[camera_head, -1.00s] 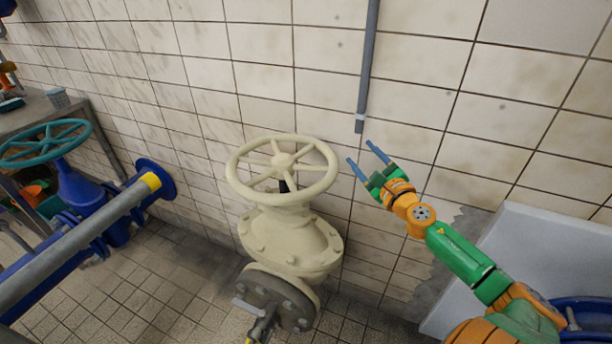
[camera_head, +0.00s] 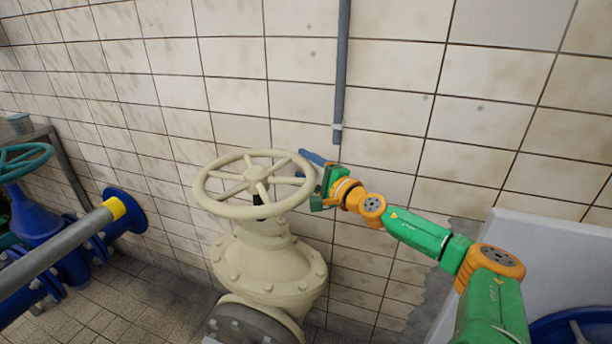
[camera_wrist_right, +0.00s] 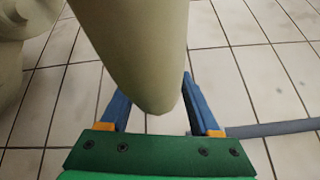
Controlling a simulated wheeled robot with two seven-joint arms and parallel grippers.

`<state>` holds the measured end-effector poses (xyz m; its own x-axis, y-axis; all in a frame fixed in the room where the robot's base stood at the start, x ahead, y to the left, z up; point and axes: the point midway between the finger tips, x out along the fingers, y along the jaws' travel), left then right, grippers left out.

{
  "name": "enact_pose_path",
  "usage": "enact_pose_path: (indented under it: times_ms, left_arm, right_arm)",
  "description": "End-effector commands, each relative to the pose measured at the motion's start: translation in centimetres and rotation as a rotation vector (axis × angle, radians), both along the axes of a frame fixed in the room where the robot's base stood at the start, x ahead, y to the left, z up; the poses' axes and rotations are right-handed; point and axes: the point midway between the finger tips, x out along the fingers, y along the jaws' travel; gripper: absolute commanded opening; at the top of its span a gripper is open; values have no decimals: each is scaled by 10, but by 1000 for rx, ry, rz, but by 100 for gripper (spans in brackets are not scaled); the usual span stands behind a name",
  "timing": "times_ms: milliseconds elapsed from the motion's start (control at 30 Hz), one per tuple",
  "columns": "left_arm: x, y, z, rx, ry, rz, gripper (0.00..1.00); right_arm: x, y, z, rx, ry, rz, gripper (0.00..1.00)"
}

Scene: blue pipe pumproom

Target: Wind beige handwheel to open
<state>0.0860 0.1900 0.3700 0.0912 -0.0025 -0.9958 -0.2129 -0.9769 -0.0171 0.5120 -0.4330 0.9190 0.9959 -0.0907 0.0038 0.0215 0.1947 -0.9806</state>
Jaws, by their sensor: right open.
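The beige handwheel (camera_head: 232,209) sits on top of the beige valve body (camera_head: 270,270), a spoked ring seen at a slant in the head view. My right gripper (camera_head: 308,166) is at the right side of its rim. In the right wrist view, the beige rim (camera_wrist_right: 140,60) comes down between the two blue fingers of my right gripper (camera_wrist_right: 157,98). The fingers stand apart on either side of it, and gaps show beside the rim. In the head view the fingertips are partly hidden by the rim and each other. My left gripper is not in view.
A tiled wall (camera_head: 390,60) stands behind the valve, with a thin grey vertical pipe (camera_head: 341,70) on it. A blue valve with a teal handwheel (camera_head: 22,158) and a grey pipe with a yellow band (camera_head: 60,243) are at left. A pale panel (camera_head: 530,265) is at right.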

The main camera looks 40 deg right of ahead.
Motion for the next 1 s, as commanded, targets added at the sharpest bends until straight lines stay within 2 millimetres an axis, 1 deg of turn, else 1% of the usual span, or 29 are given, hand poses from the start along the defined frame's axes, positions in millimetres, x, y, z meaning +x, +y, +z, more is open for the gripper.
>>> enact_pose_path:
  times_ms: [33,67,367,400,467,500,567,600,633,1000]
  left_arm:
    - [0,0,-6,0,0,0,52]
    - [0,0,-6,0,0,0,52]
    - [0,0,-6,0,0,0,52]
    - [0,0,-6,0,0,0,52]
    - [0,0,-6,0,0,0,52]
    - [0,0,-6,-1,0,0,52]
    - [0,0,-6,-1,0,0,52]
    - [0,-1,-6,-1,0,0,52]
    - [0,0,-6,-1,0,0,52]
    - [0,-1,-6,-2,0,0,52]
  right_arm:
    - [1,-2,-2,-2,-1,-3,63]
    - [1,-2,-2,-2,0,-5,63]
    - [2,-4,0,-2,3,-10,63]
    - [2,-4,0,-2,3,-10,60]
    - [2,-4,0,-2,3,-10,44]
    - [2,-4,0,-1,3,-10,33]
    - [2,-4,0,-1,3,-10,17]
    - [2,-4,0,-1,3,-10,6]
    - [2,-4,0,-1,3,-10,0]
    - [2,-4,0,0,2,-10,0]
